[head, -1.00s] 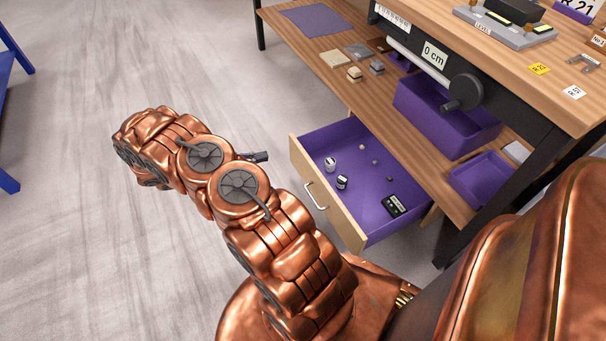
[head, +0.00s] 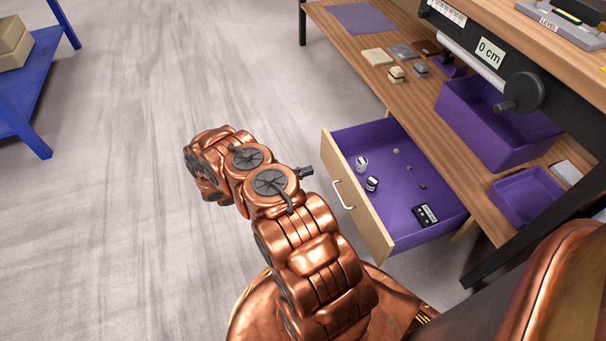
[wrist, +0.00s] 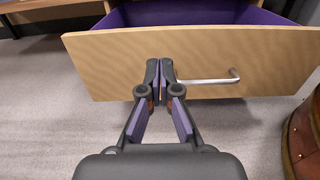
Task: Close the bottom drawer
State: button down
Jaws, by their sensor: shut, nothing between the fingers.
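The bottom drawer (head: 405,224) stands pulled out under the bench in the head view, with a wooden front, a purple inside and a silver bar handle (head: 343,196). Its front (wrist: 270,62) fills the upper part of the wrist view, with the handle (wrist: 215,80) to the right of the fingers. My gripper (wrist: 159,66) is shut and empty, its fingertips over the drawer front in the picture; I cannot tell whether they touch it. In the head view the gripper tip (head: 305,172) shows just left of the drawer front, mostly hidden behind my arm.
The drawer holds jars, small round pieces and a black labelled box (head: 425,214). Purple bins (head: 480,125) and small blocks stand on the wooden shelf (head: 400,87) above. A blue rack (head: 25,110) is at the far left. The floor between is clear.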

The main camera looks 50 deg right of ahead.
aim_at(341, 162)
jog(key=b+x, duration=0.2)
jog(key=x, duration=0.6)
jog(key=shift+s+d+f+b, duration=0.15)
jog(key=shift+d+b, duration=0.1)
jog(key=shift+b, duration=0.15)
jog(key=shift+x, duration=0.8)
jog(key=shift+d, duration=0.1)
